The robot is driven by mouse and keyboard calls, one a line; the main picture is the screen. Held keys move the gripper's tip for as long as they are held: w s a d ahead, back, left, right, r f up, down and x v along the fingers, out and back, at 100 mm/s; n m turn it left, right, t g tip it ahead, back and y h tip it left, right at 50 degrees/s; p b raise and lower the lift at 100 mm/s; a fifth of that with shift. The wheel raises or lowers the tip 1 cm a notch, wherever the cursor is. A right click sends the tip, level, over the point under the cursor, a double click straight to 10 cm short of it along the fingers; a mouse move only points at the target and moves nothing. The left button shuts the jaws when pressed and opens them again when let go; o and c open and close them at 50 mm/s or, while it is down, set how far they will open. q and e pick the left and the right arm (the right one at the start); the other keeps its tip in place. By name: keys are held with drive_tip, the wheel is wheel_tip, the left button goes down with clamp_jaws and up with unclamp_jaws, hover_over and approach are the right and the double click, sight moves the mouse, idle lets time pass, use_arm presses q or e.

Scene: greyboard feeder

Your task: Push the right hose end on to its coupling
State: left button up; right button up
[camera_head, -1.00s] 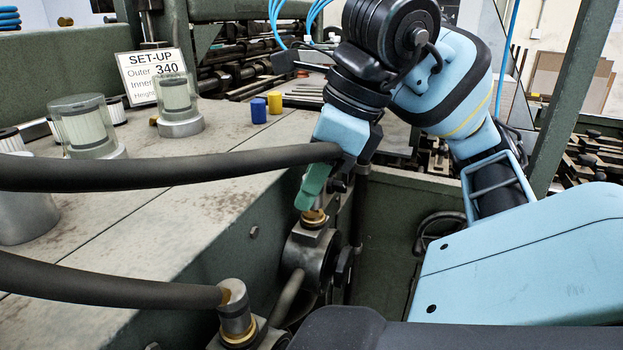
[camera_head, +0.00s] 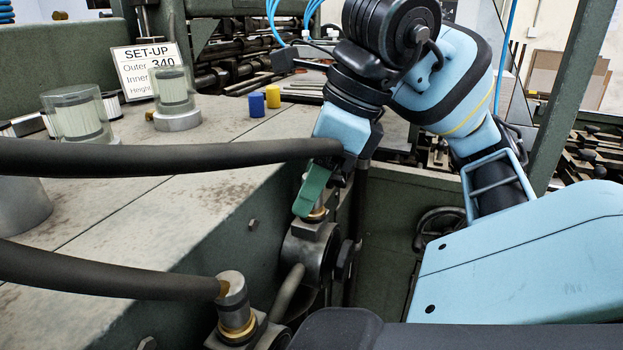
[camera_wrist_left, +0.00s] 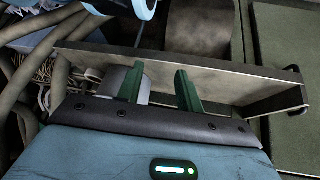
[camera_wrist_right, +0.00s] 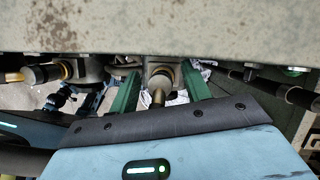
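The right hose (camera_head: 180,157) runs across the head view to my right gripper (camera_head: 312,192), which points down over the right coupling (camera_head: 317,215). A green finger hides most of the hose end and part of the coupling's brass. In the right wrist view the metal hose end (camera_wrist_right: 158,84) lies between my right gripper's spread fingers (camera_wrist_right: 162,78), with a gap on both sides. It lines up with the coupling block; I cannot tell how fully it is seated. My left gripper (camera_wrist_left: 158,78) is open with nothing between its fingers, and is outside the head view.
The left hose (camera_head: 110,272) ends in a metal sleeve (camera_head: 233,290) standing on its brass-ringed coupling. Clear-topped filters (camera_head: 78,118), blue and yellow caps (camera_head: 257,104) and a set-up sign (camera_head: 150,65) stand on the machine top. A handwheel (camera_head: 440,225) is at right.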

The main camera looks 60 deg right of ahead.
idle(0.3)
drive_tip(key=shift+s+r, duration=0.1)
drive_tip(key=shift+r, duration=0.25)
use_arm(q)
drive_tip(key=r+p, duration=0.1)
drive_tip(key=p, duration=0.1)
drive_tip(key=w+r+p, duration=0.1)
drive_tip(key=r, duration=0.1)
drive_tip(key=shift+r+p, duration=0.25)
drive_tip(key=shift+p, duration=0.1)
use_arm(e)
drive_tip(key=v, duration=0.7)
use_arm(q)
drive_tip(key=shift+w, duration=0.1)
